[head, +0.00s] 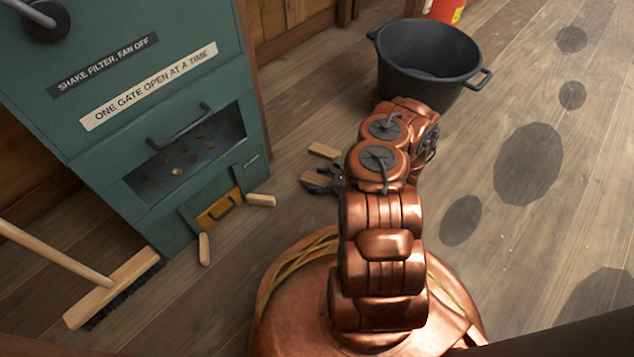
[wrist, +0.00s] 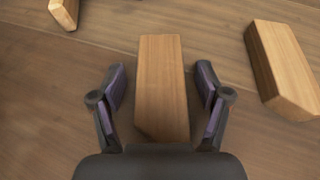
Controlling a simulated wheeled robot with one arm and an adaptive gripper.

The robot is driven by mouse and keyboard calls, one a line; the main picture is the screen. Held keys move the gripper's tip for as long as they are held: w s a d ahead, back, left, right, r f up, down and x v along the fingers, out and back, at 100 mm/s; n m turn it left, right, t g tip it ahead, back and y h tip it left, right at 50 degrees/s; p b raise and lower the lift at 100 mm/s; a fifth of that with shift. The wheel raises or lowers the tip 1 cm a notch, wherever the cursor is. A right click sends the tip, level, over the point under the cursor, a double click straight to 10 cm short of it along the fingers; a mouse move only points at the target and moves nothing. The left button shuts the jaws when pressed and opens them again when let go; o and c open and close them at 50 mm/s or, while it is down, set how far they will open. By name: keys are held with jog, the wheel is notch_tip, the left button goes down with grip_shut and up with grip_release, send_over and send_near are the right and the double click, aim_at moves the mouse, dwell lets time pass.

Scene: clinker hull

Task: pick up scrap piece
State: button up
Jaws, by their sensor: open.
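A light wooden scrap piece (wrist: 162,85) lies between the two open fingers of my gripper (wrist: 162,90) in the wrist view, with a gap on each side. In the head view the same scrap piece (head: 314,180) lies on the floor at my gripper (head: 322,182), partly hidden by it and my copper arm. A second scrap piece (head: 324,150) lies just behind it; a scrap piece also shows at the right of the wrist view (wrist: 283,70). Two more scrap pieces lie by the green cabinet, one to its right (head: 261,200) and one in front (head: 204,249).
A broom (head: 112,287) rests at lower left. A black two-handled tub (head: 428,60) stands at the back. Floor with dark round patches is open at the right.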

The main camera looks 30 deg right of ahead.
jog(key=c, duration=1.3)
